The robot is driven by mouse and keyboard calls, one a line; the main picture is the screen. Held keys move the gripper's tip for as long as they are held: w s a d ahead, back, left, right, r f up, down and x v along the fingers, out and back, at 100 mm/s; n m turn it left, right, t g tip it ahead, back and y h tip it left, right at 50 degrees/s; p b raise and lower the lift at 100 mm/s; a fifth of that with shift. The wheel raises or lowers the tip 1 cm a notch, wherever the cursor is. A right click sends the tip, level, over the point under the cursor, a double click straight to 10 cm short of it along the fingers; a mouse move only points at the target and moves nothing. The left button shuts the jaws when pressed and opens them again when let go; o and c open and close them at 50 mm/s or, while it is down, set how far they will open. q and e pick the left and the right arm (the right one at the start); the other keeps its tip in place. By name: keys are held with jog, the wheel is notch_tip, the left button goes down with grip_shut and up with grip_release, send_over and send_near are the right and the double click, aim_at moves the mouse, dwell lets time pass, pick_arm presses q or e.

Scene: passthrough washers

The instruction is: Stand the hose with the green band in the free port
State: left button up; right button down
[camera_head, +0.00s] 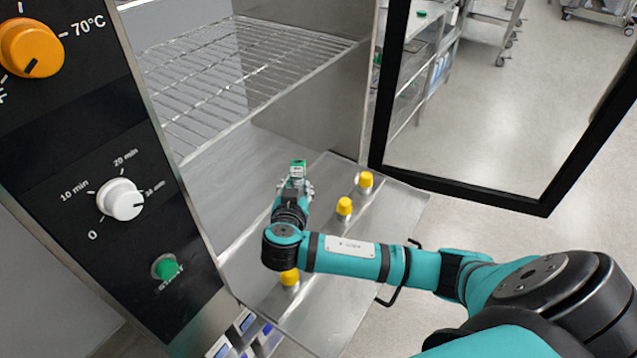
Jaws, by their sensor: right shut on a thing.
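My right gripper (296,183) reaches in from the right over the metal ledge at the washer's opening. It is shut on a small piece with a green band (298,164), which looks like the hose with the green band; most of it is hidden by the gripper. Yellow-topped pieces stand in a row along the ledge: one at the far end (365,180), one nearer (344,206), and one at the near end (289,277), partly behind my arm. The free port cannot be made out; my gripper and arm cover part of the row.
A wire rack (240,75) fills the upper chamber. The black-framed glass door (545,205) stands open on the right. The control panel (95,150) with orange and white knobs is on the left. Blue-and-white items (243,322) lie below the ledge.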

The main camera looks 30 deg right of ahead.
jog(key=s+d+r+m+t+h, duration=0.1)
jog(key=s+d+h, duration=0.2)
pick_arm(q)
notch_tip(320, 180, down, 7)
jog(key=s+a+b, duration=0.1)
jog(key=b, duration=0.6)
jog(key=shift+a, duration=0.15)
pick_arm(e)
notch_tip(320, 180, down, 10)
jog(key=h, duration=0.1)
jog(key=shift+s+d, duration=0.15)
jog(key=shift+s, duration=0.3)
pick_arm(q)
jog(key=shift+f+b, duration=0.8)
jog(key=shift+b, duration=0.15)
pick_arm(e)
jog(key=shift+f, duration=0.6)
jog(key=c, duration=1)
grip_release()
pick_arm(q)
jog(key=shift+s, duration=0.1)
pick_arm(e)
jog(key=shift+s, duration=0.1)
